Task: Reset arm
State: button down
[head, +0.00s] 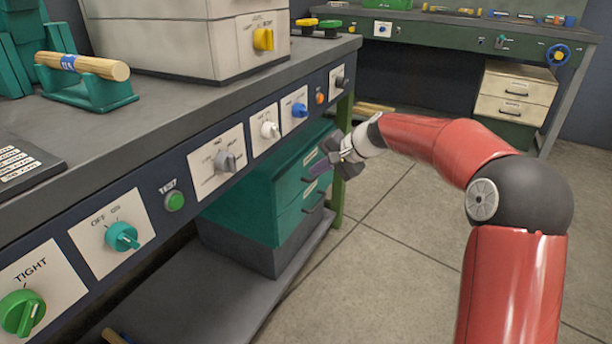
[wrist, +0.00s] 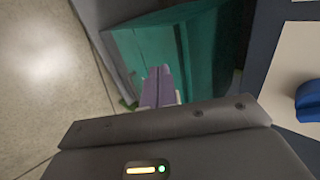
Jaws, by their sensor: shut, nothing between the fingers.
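My red arm reaches in from the right in the head view. My gripper (head: 318,170) is just in front of the workbench's control panel, near the green drawer cabinet (head: 262,201) under the bench top. In the wrist view my gripper's purple fingers (wrist: 159,88) are together with nothing between them. They point toward the green cabinet (wrist: 158,45), and a blue knob (wrist: 308,100) shows at the right edge. The finger tips are small in the head view.
The panel carries a green knob (head: 21,312), a teal knob (head: 122,237), a green button (head: 174,201), a grey knob (head: 225,161), a white knob (head: 269,130) and a blue knob (head: 299,110). A wooden rod (head: 82,66) lies on a green holder. Open floor (head: 405,235) lies right of the bench.

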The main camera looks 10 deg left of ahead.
jog(key=s+d+r+n+t+h+p, duration=0.1)
jog(key=s+d+r+h, duration=0.25)
jog(key=s+d, duration=0.55)
jog(key=s+d+r+n+h+p, duration=0.1)
jog(key=s+d+r+n+h, duration=0.2)
jog(key=s, duration=0.9)
jog(key=s+d+f+h, duration=0.1)
jog(key=s+d, duration=0.4)
jog(key=s, duration=0.3)
jog(key=s+d+f+t+h, duration=0.1)
jog(key=s+d+f, duration=0.1)
jog(key=s+d, duration=0.3)
jog(key=s, duration=0.4)
jog(key=shift+d, duration=0.35)
jog(key=shift+a, duration=0.15)
